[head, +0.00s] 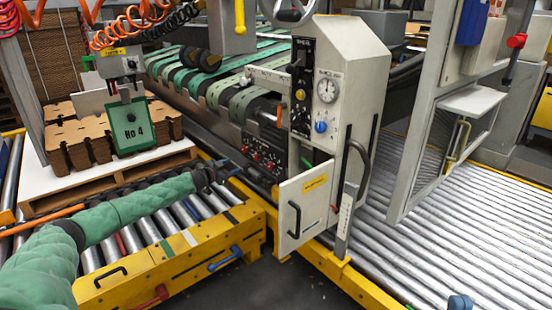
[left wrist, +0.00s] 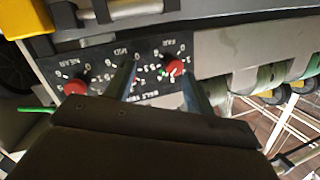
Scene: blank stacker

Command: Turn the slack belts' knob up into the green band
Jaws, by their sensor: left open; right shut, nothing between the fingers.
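A dark panel with red knobs sits low on the grey machine below the green belts (head: 222,92). In the left wrist view the panel is upside down: the FAR knob (left wrist: 175,67) and NEAR knob (left wrist: 75,87) show, while the MID knob is hidden behind a finger. Small green marks lie beside the FAR knob. My left gripper (head: 228,170) is open in front of the panel; its fingers (left wrist: 160,85) straddle the line to the FAR knob, contact unclear. Which belts hang slack is unclear. Only a tip of my right gripper (head: 460,302) shows, at the bottom edge.
The grey control column (head: 340,80) with gauge and an open white door (head: 305,205) stands right of the panel. A yellow roller conveyor (head: 175,265) lies under my left arm. Stacked cardboard (head: 85,145) is at left; a wide roller bed (head: 440,230) is right.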

